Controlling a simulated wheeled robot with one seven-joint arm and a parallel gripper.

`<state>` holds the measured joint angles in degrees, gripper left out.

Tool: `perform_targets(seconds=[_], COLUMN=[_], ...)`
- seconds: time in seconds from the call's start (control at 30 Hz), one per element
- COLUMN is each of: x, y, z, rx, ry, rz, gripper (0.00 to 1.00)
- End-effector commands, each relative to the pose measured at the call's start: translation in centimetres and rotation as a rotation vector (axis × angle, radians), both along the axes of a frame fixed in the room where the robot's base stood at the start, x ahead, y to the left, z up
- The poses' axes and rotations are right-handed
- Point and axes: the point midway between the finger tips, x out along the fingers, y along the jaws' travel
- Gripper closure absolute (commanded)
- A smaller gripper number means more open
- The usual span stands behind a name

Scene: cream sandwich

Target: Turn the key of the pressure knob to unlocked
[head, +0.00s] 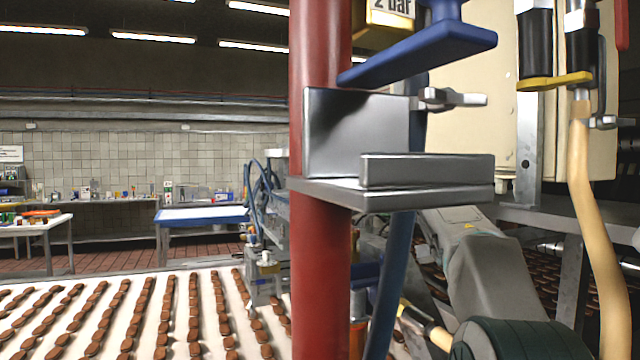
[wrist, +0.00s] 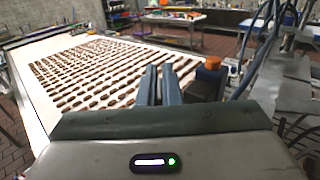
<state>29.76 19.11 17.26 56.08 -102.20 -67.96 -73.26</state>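My gripper (wrist: 162,85) shows in the wrist view, its two grey fingers nearly together with nothing seen between them. It points over the conveyor. To the right of the fingers is a dark fitting with an orange cap (wrist: 212,63); I cannot tell whether this is the pressure knob. No key can be made out in either view. In the head view a yellow-framed sign reading "2 bar" (head: 391,8) is cut off at the top. My gripper is hidden in the head view, behind the pole and bracket.
A red pole (head: 318,265) with a metal bracket (head: 425,198) and a blue lever (head: 420,52) fills the middle of the head view. A white conveyor (head: 60,347) with rows of brown biscuits is at lower left. Blue hoses (wrist: 258,50) hang at right in the wrist view.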

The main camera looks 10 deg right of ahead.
Motion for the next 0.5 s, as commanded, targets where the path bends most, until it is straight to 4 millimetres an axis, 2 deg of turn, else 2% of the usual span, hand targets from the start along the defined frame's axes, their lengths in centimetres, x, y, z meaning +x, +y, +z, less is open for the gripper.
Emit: perform_targets(seconds=[0.03, 0.1, 0.5], x=[-0.02, -0.01, -0.46], y=[0.14, 0.13, -0.69], z=[-0.20, -0.19, -0.16], rx=[-0.001, -0.001, -0.001], ry=[0.003, 0.003, 0.001], rz=[0.005, 0.005, -0.002], gripper=[0.93, 0.74, 0.74])
